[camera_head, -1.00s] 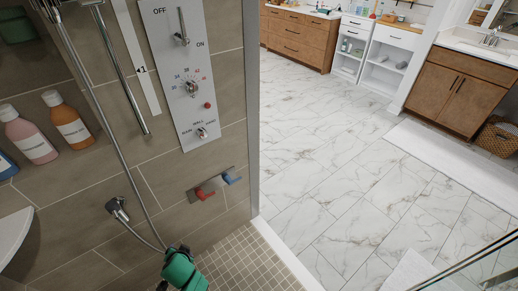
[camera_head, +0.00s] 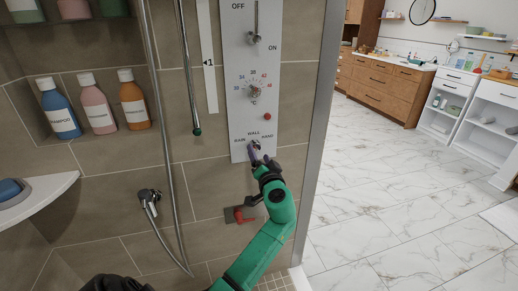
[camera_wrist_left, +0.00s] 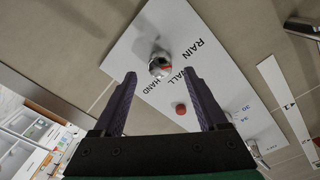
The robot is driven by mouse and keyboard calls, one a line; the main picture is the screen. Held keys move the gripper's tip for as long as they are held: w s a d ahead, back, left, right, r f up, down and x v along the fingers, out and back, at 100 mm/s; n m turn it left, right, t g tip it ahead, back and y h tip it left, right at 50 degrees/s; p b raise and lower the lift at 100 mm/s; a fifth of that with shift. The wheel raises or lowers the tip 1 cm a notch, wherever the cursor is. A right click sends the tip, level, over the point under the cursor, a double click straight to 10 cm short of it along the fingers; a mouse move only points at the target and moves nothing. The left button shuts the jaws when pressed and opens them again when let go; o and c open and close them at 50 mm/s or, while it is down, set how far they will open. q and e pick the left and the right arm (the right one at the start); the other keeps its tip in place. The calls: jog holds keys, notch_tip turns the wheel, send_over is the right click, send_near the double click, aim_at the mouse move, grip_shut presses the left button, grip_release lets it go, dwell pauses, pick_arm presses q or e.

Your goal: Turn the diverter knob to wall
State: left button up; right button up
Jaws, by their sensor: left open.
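The diverter knob (camera_head: 256,144) is a small chrome knob low on the white shower panel (camera_head: 241,122), with RAIN, WALL and HAND labels around it. My left gripper (camera_head: 254,155) is just below and in front of it, its fingers partly covering it in the head view. The left gripper (camera_wrist_left: 160,74) is open, with nothing held. I cannot tell exactly which label the mark points to. My right gripper is not in view.
Above on the panel are a red button (camera_head: 267,116), a temperature dial (camera_head: 252,90) and an ON/OFF lever (camera_head: 254,38). A red-handled fitting (camera_head: 240,215) is below, near my arm. A hand shower hose (camera_head: 168,155) and bottles (camera_head: 97,104) are left. The metal wall edge (camera_head: 322,110) is right.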

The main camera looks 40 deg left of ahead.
aim_at(256, 148)
pick_arm(q)
jog(key=x, duration=0.3)
jog(key=shift+w+a, duration=0.1)
jog(key=shift+a, duration=0.05)
grip_shut()
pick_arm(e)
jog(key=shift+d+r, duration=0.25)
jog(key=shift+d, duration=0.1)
